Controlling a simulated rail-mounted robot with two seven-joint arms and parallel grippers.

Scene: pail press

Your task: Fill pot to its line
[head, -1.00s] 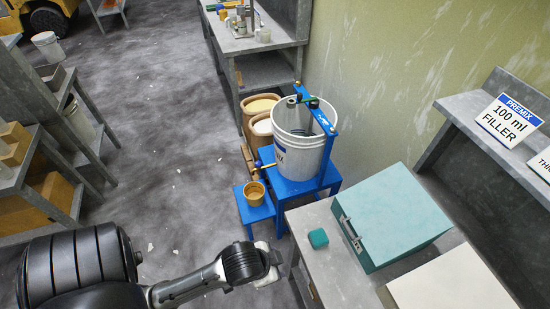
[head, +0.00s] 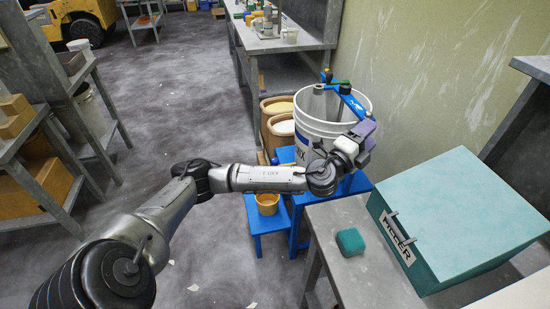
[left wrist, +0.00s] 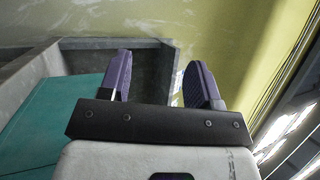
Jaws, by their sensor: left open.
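The small yellow-orange pot (head: 267,204) stands on a low blue stand (head: 267,222), partly hidden by my left arm; its inside and line cannot be made out. Behind and above it, the white pail (head: 322,126) sits on a taller blue stand with a blue press frame (head: 352,103). My left gripper (head: 367,130) is raised in front of the pail's right side. In the left wrist view its two purple fingers (left wrist: 158,80) are apart with nothing between them. My arm hides the valve area at the pail's foot. My right gripper is not in view.
A teal box (head: 455,225) with a dark handle and a green sponge (head: 351,241) rest on the grey bench at right. Shelves (head: 45,150) line the left; the floor between is open.

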